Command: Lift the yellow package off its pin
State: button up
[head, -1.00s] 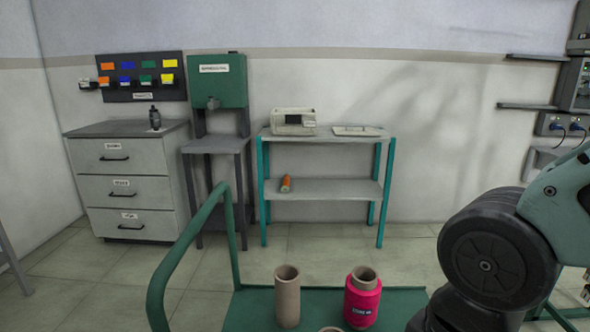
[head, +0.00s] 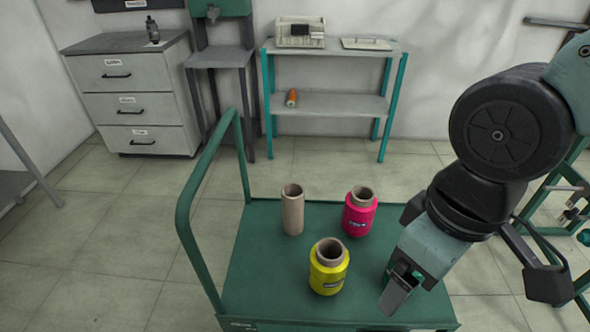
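The yellow package (head: 329,271) is a yarn cone on a brown tube, standing upright on the green cart (head: 262,272) in the head view. A pin inside it is not visible. My gripper (head: 392,290) is over the right part of the cart, to the right of the yellow package and apart from it. The gripper points down and toward the camera. Its fingers show only in part, so I cannot tell whether it is open or shut.
A pink package (head: 360,212) and a bare brown tube (head: 293,210) stand behind the yellow one on the cart. The cart's green handle (head: 205,205) rises at its left. A shelf (head: 330,103) with an orange spool (head: 291,98) stands behind. A drawer cabinet (head: 132,95) is at the back left.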

aim_at(329, 258)
jog(key=l+u, duration=1.05)
